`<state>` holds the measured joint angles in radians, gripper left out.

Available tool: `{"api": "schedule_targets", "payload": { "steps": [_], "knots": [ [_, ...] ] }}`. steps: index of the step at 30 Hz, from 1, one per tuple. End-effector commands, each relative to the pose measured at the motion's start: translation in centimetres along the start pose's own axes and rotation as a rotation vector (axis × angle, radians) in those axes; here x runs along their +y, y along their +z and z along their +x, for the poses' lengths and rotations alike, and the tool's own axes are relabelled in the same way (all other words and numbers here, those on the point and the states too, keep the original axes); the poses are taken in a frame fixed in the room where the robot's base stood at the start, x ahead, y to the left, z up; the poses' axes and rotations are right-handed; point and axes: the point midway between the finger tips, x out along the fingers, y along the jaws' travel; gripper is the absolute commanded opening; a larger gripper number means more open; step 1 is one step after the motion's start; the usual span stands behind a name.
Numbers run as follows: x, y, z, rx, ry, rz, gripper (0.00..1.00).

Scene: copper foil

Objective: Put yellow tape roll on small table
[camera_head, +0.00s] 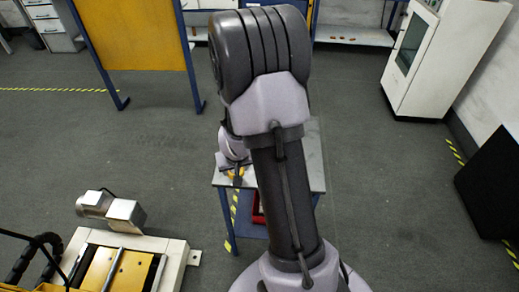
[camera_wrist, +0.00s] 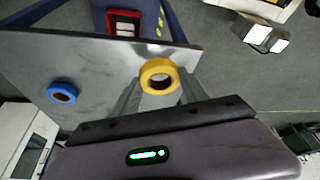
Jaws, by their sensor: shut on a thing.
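The yellow tape roll (camera_wrist: 147,83) is between the fingertips of my gripper (camera_wrist: 158,86), which is shut on it. In the head view the roll (camera_head: 235,174) is a small yellow patch below my gripper (camera_head: 237,178), at the left end of the small table (camera_head: 315,160). The grey tabletop (camera_wrist: 105,65) lies behind the roll in the wrist view. The roll is by the table's edge; I cannot tell whether it touches the top. My arm hides much of the table in the head view.
A blue tape roll (camera_wrist: 62,98) lies on the tabletop, apart from the yellow one. A red crate (camera_wrist: 124,23) sits lower, under the table. A machine (camera_head: 125,255) stands at the lower left, a white cabinet (camera_head: 425,60) at the upper right. Open floor lies around the table.

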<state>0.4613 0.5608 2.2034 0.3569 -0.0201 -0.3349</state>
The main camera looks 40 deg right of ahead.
Motion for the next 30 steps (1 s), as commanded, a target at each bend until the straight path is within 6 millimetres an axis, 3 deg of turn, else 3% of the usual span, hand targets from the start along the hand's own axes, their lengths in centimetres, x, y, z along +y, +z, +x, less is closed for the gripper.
{"api": "schedule_targets", "payload": {
  "steps": [6,11,14,19,30],
  "knots": [
    [4.3,-5.7,3.2,0.001,0.000,0.001,0.12],
    [6.2,-8.4,4.8,0.001,-0.001,-0.001,0.12],
    [6.6,-8.7,5.5,-0.001,-0.001,-0.002,0.12],
    [6.6,-7.4,8.4,-0.002,-0.002,-0.002,0.12],
    [6.5,-7.3,8.6,-0.001,-0.002,-0.002,0.12]
  ]
}}
